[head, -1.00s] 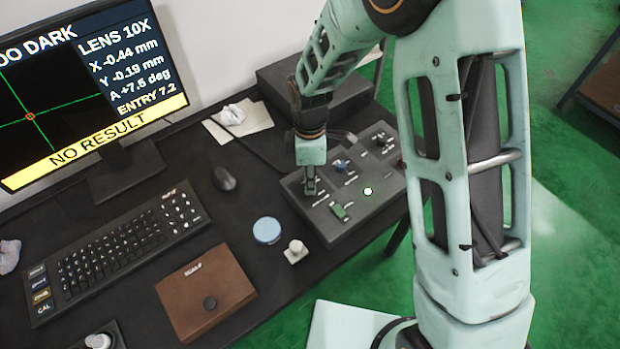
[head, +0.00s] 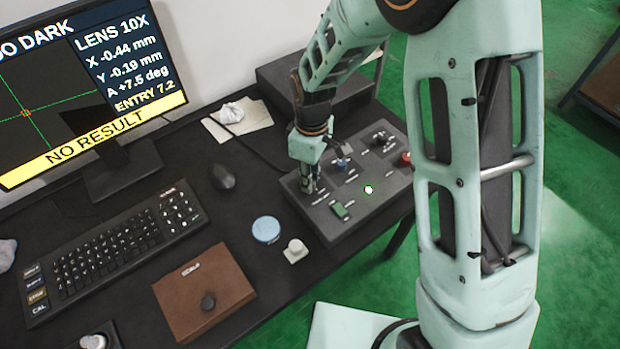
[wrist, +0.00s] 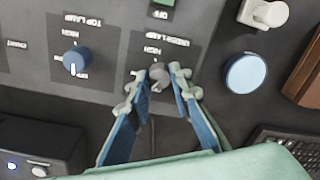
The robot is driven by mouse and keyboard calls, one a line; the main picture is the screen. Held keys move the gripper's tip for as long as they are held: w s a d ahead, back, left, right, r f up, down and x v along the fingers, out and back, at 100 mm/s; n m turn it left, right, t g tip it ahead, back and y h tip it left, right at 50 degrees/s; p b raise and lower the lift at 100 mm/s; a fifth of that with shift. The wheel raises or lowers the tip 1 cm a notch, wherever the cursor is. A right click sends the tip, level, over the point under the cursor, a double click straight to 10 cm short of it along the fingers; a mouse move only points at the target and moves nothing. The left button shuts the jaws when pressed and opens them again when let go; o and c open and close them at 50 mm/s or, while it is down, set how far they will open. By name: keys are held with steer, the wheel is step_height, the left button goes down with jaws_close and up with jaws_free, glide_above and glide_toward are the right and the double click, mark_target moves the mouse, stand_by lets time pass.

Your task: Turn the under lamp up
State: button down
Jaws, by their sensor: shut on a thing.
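The control panel (head: 330,228) is a dark grey box at the right of the desk. In the wrist view a small grey knob (wrist: 160,74) sits in the panel field labelled UNDER LAMP, with HIGH marked on it. My gripper (wrist: 166,80) points down at the panel and its fingers are shut on this knob. In the head view my gripper (head: 310,186) hides the knob. The monitor (head: 80,85) shows a mostly black picture with green crosshairs, "OO DARK" at its cropped edge and NO RESULT on a yellow bar.
The blue TOP LAMP knob (wrist: 76,60) stands close beside my fingers. A blue-topped disc (head: 266,229) and a brown case (head: 204,290) lie on the desk.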

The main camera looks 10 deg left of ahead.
steer(key=m+b, duration=0.1)
steer(key=m, duration=0.3)
steer(key=shift+m, duration=0.3)
steer(key=m, duration=0.3)
steer(key=shift+d+m+b, duration=0.1)
steer(key=shift+m+b, duration=0.2)
steer(key=shift+m, duration=0.1)
steer(key=m, duration=0.3)
steer(key=shift+m, duration=2)
steer(key=shift+s, duration=0.1)
steer(key=c, duration=1.7)
jaws_free()
steer(key=shift+c, duration=0.2)
